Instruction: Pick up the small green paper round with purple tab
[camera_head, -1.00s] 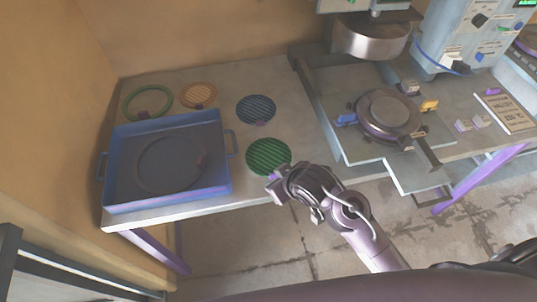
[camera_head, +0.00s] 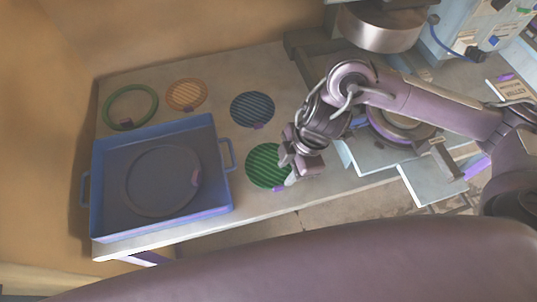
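The small green striped paper round (camera_head: 262,166) lies flat on the table, right of the blue tray. Its purple tab (camera_head: 278,189) points toward the table's front edge. My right gripper (camera_head: 289,170) is at the round's right edge, close to the tab. Its two pale fingertips are apart, with nothing seen between them. The gripper hides part of the round's right side. I cannot tell whether a fingertip touches the paper. My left gripper is not in view.
Behind lie a green ring (camera_head: 108,103), an orange round (camera_head: 187,94) and a dark blue round (camera_head: 252,108). A round press head (camera_head: 380,28) hangs at upper right; my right arm partly covers the press plate below.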

